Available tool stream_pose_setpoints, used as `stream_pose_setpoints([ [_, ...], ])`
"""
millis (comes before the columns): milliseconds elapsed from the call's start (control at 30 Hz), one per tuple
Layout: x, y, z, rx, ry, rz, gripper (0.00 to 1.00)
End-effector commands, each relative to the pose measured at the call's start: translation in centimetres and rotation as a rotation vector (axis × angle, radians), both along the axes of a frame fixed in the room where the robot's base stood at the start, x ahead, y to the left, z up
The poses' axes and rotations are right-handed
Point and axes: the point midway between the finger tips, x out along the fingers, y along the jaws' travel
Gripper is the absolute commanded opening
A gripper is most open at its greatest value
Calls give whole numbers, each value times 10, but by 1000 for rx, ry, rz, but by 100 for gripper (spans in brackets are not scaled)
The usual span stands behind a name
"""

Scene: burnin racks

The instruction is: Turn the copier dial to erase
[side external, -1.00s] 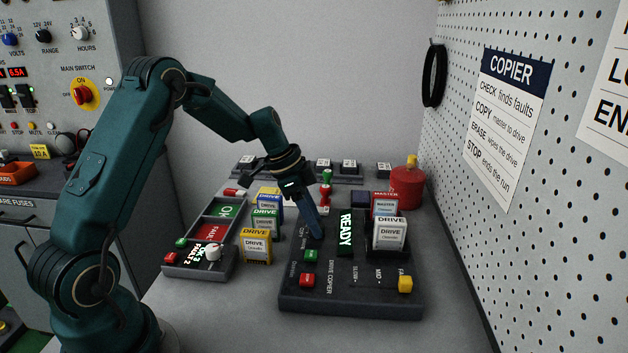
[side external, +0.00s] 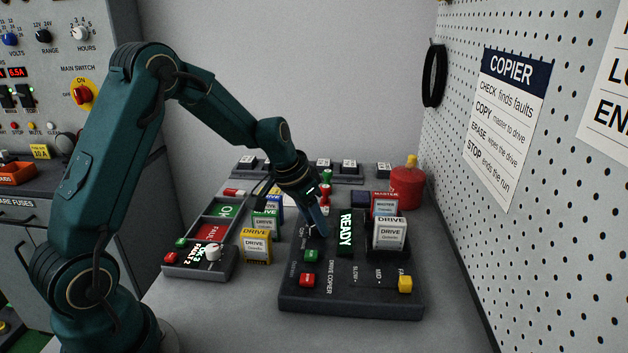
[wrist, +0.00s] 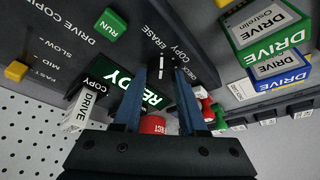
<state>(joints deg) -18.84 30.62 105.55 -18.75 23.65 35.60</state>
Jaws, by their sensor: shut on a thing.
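The drive copier (side external: 350,298) is a dark panel on the bench with a lit green READY display (side external: 345,233). My gripper (side external: 321,232) points down at its far left part and is shut on the copier dial. The fingers hide the dial in the side view. In the wrist view, my blue fingertips (wrist: 161,72) stand on either side of the dark dial, beside the printed words ERASE, COPY and CHECK. White marks show between the fingers. I cannot tell clearly which word the dial points to.
The copier carries a green RUN button (side external: 310,256), a red button (side external: 307,281), a yellow slider cap (side external: 405,284) at FAST and an upright grey drive (side external: 390,234). A yellow drive (side external: 256,246) and others stand left. A red canister (side external: 407,188) is behind.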

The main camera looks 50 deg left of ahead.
Motion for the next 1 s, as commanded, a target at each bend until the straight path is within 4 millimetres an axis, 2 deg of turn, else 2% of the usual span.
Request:
stream_pose_setpoints([
  [567, 0, 0, 1, 0, -2, 34, 0],
  [600, 1, 0, 1, 0, -2, 34, 56],
  [633, 0, 0, 1, 0, -2, 34, 68],
  [667, 0, 0, 1, 1, -2, 33, 71],
  [1000, 0, 0, 3, 0, -1, 31, 71],
])
